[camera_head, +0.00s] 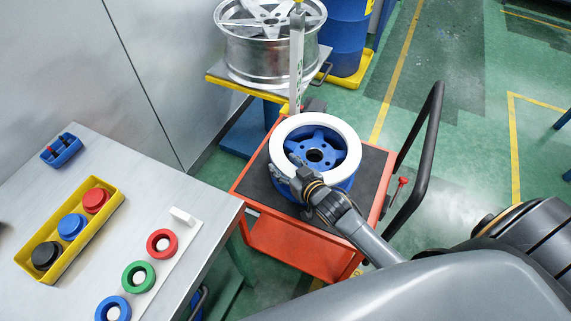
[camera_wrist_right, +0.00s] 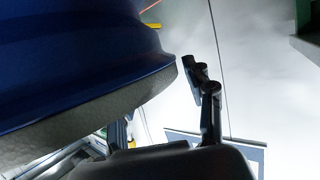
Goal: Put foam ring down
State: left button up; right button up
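The white foam ring (camera_head: 343,130) lies flat around the top rim of a blue wheel (camera_head: 343,166) on a red cart. My right gripper (camera_head: 284,167) is at the ring's left front edge, with its fingers spread. In the right wrist view, the ring's grey, rough-looking edge (camera_wrist_right: 95,118) runs under the dark blue wheel side (camera_wrist_right: 70,55). One finger (camera_wrist_right: 208,100) stands apart to the right of that edge; the other is partly hidden. My left gripper is in neither view.
The red cart (camera_head: 262,222) has a dark top and a black handle (camera_head: 425,150) on its right. A silver wheel (camera_head: 270,50) stands on a stand behind. A grey table (camera_head: 60,160) on the left holds a yellow tray (camera_head: 62,262) and coloured rings.

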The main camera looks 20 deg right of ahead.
jog(key=v, duration=1.2)
dwell(0.5)
